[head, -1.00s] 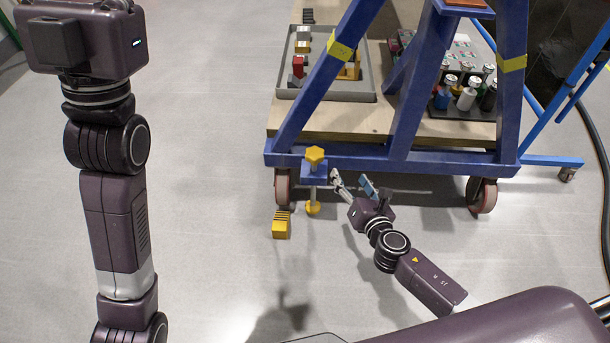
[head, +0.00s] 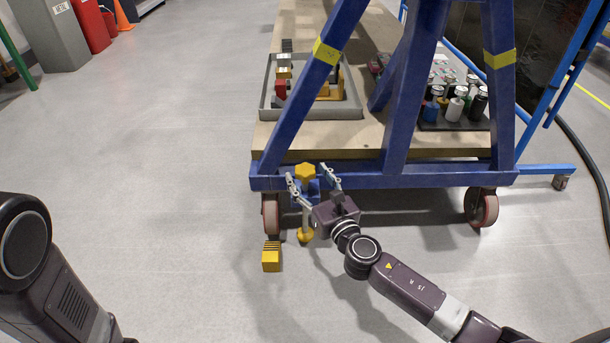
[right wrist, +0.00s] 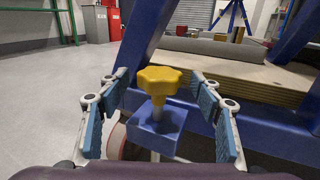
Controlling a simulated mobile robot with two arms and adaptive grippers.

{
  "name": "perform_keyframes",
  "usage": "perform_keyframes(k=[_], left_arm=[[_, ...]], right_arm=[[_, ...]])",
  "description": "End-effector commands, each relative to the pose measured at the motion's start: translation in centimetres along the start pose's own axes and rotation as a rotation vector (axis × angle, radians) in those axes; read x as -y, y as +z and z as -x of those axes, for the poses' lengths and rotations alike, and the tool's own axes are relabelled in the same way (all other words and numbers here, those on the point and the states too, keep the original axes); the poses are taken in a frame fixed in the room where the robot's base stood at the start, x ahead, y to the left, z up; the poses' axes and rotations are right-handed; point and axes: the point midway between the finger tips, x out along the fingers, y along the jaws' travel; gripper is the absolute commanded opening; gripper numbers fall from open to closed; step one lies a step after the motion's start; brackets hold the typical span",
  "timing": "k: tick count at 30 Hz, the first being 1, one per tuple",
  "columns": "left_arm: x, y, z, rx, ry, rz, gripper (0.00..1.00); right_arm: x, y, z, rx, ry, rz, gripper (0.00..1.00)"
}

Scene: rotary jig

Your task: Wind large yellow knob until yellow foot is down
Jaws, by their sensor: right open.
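The large yellow knob (head: 305,171) sits on top of a blue bracket at the left corner of the blue frame. In the right wrist view the knob (right wrist: 159,81) stands between my open fingers, apart from both. The yellow foot (head: 305,235) is at the bottom of the rod under the bracket, near the floor; I cannot tell whether it touches. My right gripper (head: 308,177) is open around the knob, and its fingers (right wrist: 161,115) show blue pads. My left gripper is not in view; only part of my left arm shows at the lower left.
A yellow block (head: 271,257) with a ridged top stands on the floor just left of the foot. The blue frame (head: 385,179) has caster wheels (head: 481,207) and carries a wooden deck with a grey tray (head: 312,113).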

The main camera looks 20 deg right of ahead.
Motion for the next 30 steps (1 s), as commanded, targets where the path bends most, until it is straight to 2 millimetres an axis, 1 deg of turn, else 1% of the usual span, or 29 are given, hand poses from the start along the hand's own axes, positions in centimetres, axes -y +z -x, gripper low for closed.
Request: perform_keyframes(k=[1, 6, 16, 27, 30], left_arm=[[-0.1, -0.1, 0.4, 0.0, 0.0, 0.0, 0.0], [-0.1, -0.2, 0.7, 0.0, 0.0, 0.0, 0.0], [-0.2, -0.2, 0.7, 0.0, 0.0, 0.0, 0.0], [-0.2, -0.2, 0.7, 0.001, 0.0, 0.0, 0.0], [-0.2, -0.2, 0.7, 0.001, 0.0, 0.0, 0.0]], right_arm=[[0.0, -0.2, -0.7, 0.001, -0.001, 0.0, 0.59], [0.0, -0.1, -1.9, 0.0, -0.001, -0.001, 0.59], [0.0, 0.0, -2.1, -0.001, 0.0, -0.001, 0.59], [0.0, -0.1, -2.1, -0.001, -0.001, -0.001, 0.18], [0.0, -0.1, -2.1, -0.001, -0.003, -0.002, 0.18]])
